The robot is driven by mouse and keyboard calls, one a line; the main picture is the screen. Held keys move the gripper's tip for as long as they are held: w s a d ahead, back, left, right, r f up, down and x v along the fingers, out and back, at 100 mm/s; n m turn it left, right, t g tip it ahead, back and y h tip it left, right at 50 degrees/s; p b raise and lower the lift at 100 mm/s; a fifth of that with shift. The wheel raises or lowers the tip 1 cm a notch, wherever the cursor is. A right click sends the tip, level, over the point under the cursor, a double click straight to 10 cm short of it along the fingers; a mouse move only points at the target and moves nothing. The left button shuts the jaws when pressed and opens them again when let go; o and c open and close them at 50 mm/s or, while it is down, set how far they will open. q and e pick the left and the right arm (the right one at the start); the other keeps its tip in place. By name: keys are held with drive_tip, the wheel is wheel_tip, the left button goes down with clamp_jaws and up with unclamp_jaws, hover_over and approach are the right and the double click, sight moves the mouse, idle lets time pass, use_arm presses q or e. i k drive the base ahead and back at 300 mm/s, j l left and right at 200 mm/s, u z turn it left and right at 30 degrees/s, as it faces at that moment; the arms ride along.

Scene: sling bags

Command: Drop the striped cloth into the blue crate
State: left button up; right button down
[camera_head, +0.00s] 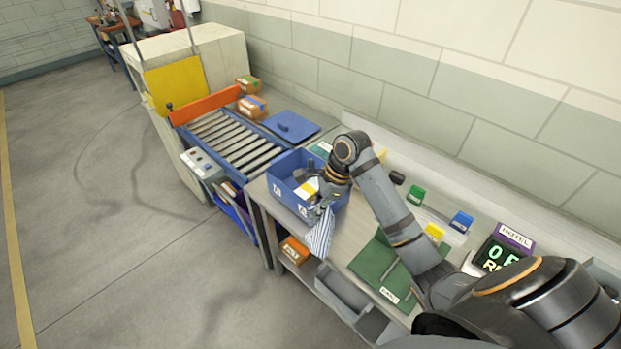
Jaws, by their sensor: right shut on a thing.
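The striped cloth (320,236), white with blue stripes, hangs down from my right gripper (326,203). My right gripper is shut on it, at the front right side of the blue crate (289,199). The cloth hangs outside the crate, in front of its near right wall; whether it touches the wall I cannot tell. The blue crate stands on the bench with dark and white items in it. My wrist hides part of the crate's right side. My left gripper is not in view.
A roller conveyor (232,140) lies left of the crate, with a blue lid (290,126) beside it. A green mat (376,262) lies on the bench to the right. A display (497,254) and small green and blue boxes stand farther right. Grey bins (343,290) sit below the bench.

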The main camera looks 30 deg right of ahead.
sight(281, 184)
drive_tip(key=i+l, duration=0.25)
drive_tip(key=i, duration=0.15)
drive_tip(key=i+l, duration=0.3)
drive_tip(key=i, duration=0.05)
